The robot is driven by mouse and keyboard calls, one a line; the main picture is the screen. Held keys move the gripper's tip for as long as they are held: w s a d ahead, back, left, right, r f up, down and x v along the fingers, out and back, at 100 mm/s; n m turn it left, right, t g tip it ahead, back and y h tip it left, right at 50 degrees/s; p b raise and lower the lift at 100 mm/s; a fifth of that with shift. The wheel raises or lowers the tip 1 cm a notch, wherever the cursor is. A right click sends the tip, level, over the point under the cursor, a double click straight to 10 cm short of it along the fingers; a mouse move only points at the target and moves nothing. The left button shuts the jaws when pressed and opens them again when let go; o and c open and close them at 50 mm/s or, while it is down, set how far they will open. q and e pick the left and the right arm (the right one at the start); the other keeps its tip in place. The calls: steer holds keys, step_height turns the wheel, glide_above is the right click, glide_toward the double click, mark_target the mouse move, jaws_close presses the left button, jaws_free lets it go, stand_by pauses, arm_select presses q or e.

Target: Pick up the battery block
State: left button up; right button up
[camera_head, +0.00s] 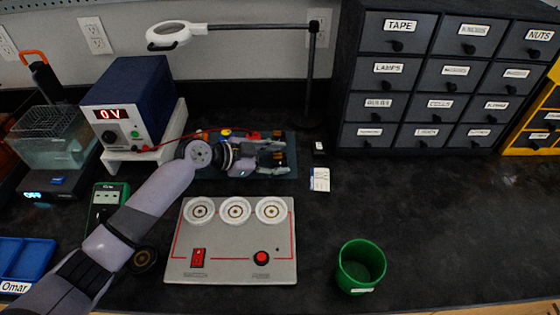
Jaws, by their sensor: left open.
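My left arm comes in from the lower left, and its gripper (276,156) points right over a dark blue mat (291,142) at the back of the bench. Its two fingers are open. A small dark block with orange marks (281,158) shows by the fingertips and may be the battery block; it is too small and too covered to be sure. I cannot tell whether the fingers touch it. The gripper hides much of the mat. My right gripper is not in view.
A grey panel (228,238) with round sockets, a red switch and a red button lies in front. A green cup (361,266) stands right of it. A power supply (130,105) and a magnifier lamp (169,36) stand behind. Drawers (425,148) stand back right. The right bench is clear.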

arm_select(q)
steer(key=c, duration=0.9)
steer(key=shift+c, duration=0.2)
